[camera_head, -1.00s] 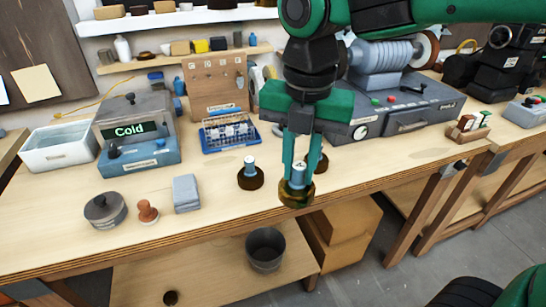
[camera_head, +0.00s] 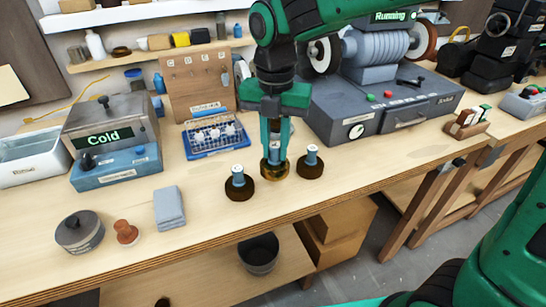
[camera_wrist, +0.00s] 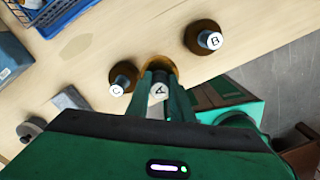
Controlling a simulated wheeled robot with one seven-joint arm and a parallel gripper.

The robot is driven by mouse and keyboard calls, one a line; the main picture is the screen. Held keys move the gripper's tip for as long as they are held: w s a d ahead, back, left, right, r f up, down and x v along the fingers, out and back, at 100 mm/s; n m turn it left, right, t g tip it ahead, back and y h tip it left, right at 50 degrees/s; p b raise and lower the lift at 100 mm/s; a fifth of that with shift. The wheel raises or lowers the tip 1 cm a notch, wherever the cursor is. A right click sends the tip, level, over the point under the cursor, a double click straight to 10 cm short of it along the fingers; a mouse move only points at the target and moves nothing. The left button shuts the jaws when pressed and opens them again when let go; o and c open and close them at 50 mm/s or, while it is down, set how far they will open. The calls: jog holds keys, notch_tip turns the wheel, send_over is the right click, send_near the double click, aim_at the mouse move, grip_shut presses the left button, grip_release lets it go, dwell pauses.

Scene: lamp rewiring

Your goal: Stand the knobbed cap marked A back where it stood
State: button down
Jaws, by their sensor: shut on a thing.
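My gripper (camera_head: 275,150) is shut on the knobbed cap marked A (camera_head: 273,174), which has a brownish-gold round base and a blue-grey knob. In the wrist view its white top with the letter A (camera_wrist: 158,90) shows between the fingers. The cap is upright, between two similar dark-based caps. The cap marked C (camera_wrist: 120,78) is the left one in the head view (camera_head: 239,187). The cap marked B (camera_wrist: 203,37) is the right one there (camera_head: 311,166). I cannot tell whether cap A's base touches the bench.
The wooden bench (camera_head: 350,190) is clear in front of the caps, up to its front edge. A blue tray (camera_head: 205,150) and a grey machine (camera_head: 365,112) stand behind. A grey block (camera_head: 169,208), a brown stamp-like knob (camera_head: 126,232) and a round pot (camera_head: 79,233) are at left.

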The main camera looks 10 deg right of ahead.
aim_at(274, 158)
jog(key=shift+w+f, duration=0.45)
jog(key=shift+w, duration=0.25)
jog(key=shift+f, duration=2)
jog(key=shift+f, duration=0.1)
jog(key=c, duration=1.6)
grip_release()
jog(key=shift+o, duration=0.2)
jog(key=shift+a, duration=0.1)
